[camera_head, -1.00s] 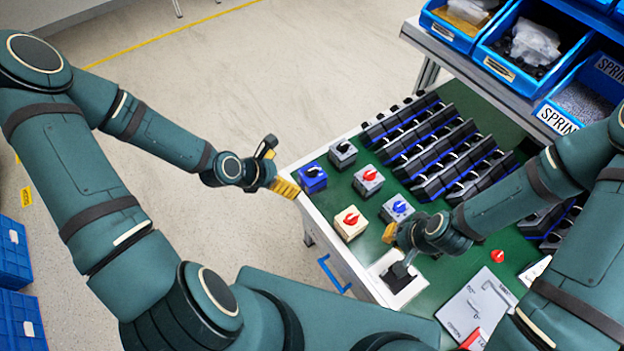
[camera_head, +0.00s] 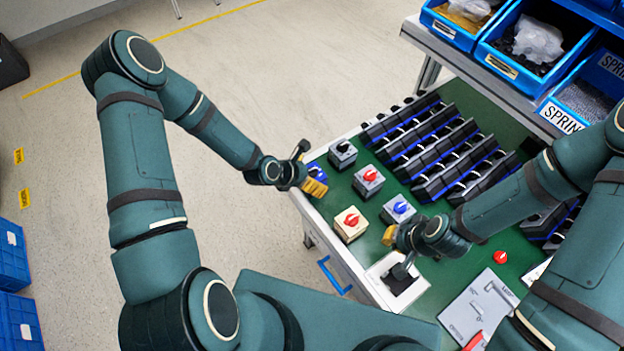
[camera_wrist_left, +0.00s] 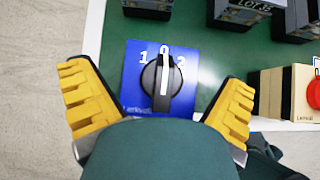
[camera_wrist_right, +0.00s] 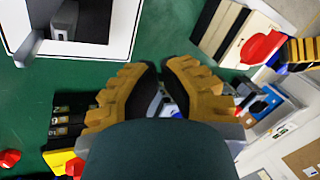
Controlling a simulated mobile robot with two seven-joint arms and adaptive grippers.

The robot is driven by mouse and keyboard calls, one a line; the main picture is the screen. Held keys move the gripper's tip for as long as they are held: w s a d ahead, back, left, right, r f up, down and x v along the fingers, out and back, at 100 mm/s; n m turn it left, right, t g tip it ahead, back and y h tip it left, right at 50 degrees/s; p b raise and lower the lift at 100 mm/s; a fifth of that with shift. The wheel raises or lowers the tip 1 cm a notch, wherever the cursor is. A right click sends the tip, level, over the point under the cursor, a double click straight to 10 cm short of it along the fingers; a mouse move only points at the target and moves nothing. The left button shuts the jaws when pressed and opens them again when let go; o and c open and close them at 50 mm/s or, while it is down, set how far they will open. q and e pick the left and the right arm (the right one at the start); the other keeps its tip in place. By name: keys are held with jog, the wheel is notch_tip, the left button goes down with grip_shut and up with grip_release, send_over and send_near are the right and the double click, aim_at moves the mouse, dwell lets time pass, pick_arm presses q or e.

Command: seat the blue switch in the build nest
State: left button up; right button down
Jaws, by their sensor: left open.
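The blue switch (camera_head: 319,173), a blue block with a black knob, sits at the table's left corner, partly hidden by my left gripper (camera_head: 313,183). In the left wrist view the blue switch (camera_wrist_left: 132,84) lies between the open yellow fingers of that gripper (camera_wrist_left: 158,80), apart from both. Its white pointer is at 0. A white square fixture with a dark recess, which looks like the build nest (camera_head: 419,290), is at the table's front edge. My right gripper (camera_head: 390,237) hangs beside it; its fingertips are close together (camera_wrist_right: 161,70), and I cannot tell whether they meet.
A grey switch with black knob (camera_head: 342,155), a grey one with red knob (camera_head: 368,183), a cream one (camera_head: 350,227) and a grey one with blue knob (camera_head: 397,211) stand nearby. Rows of black parts (camera_head: 440,150) fill the back. A grey plate (camera_head: 478,305) lies at front right.

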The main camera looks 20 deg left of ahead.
pick_arm(q)
jog(key=c, duration=1.3)
jog(key=shift+w, duration=0.1)
